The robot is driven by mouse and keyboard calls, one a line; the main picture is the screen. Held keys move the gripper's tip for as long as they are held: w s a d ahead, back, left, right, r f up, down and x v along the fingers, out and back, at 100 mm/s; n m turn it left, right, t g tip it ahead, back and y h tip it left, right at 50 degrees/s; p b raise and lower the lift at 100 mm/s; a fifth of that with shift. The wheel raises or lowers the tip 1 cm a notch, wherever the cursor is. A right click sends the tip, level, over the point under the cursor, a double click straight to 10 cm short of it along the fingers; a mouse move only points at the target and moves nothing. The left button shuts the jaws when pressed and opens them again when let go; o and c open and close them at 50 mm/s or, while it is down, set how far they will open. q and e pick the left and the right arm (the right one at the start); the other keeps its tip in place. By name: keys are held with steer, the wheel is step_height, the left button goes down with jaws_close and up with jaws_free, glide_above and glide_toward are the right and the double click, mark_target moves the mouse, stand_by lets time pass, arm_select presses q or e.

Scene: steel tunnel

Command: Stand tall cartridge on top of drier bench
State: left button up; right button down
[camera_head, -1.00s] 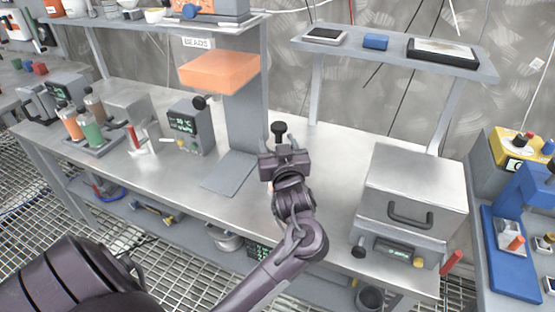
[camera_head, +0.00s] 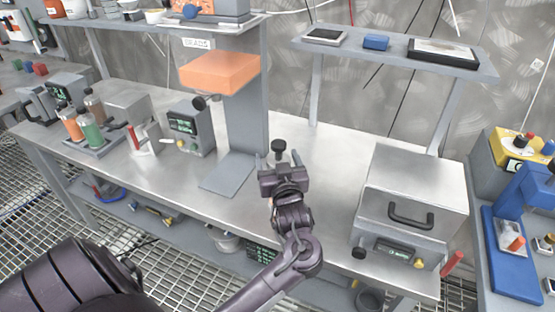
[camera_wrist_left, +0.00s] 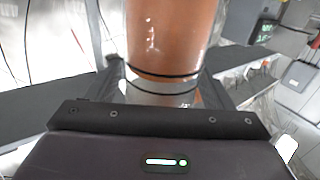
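My left gripper (camera_head: 280,168) is above the front part of the steel bench top (camera_head: 325,150), between an upright post and a steel box. It is shut on the tall cartridge, whose black knob (camera_head: 279,147) shows above the fingers. In the left wrist view the cartridge (camera_wrist_left: 172,40) is a clear cylinder with orange-brown filling and dark rings, between the two fingers. The gripper hides its lower part in the head view, so I cannot tell whether it touches the bench. My right gripper is not in view.
A steel box with a handle (camera_head: 415,195) stands right of the gripper. A grey post with a flat foot (camera_head: 228,174) and an orange block (camera_head: 220,72) stand left. A raised shelf (camera_head: 390,50) runs behind. Bare bench top lies behind the gripper.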

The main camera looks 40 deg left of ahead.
arm_select(q)
steer(key=shift+r, duration=0.1)
steer(key=shift+s+d, duration=0.1)
steer(key=shift+d, duration=0.05)
steer(key=b+v, duration=0.1)
steer(key=v, duration=1)
steer(key=shift+s+d, duration=0.25)
